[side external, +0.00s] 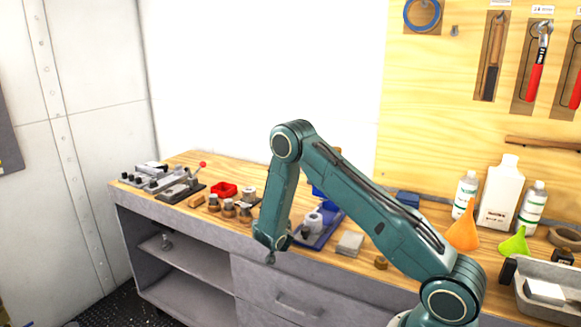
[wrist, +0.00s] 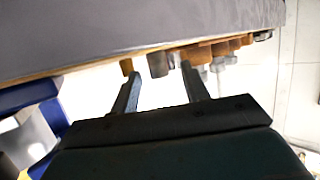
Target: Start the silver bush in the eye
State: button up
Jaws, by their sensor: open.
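My gripper (side external: 271,258) hangs low at the front edge of the wooden bench. In the wrist view its two fingers (wrist: 160,78) are apart with nothing between them. A blue fixture (side external: 325,232) stands on the bench just right of the gripper, with a grey-white cylindrical part (side external: 314,221) on it; the arm hides some of it. Left of the gripper stand several small brown blocks with silvery pieces (side external: 228,208). A small pale cylinder (side external: 248,191) is behind them. I cannot tell which piece is the silver bush, nor make out the eye.
A grey block (side external: 349,243) lies right of the blue fixture. Bottles (side external: 500,195), an orange funnel (side external: 463,232) and a grey bin (side external: 550,300) fill the right side.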

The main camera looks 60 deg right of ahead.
jog(key=shift+x, duration=1.15)
grip_shut()
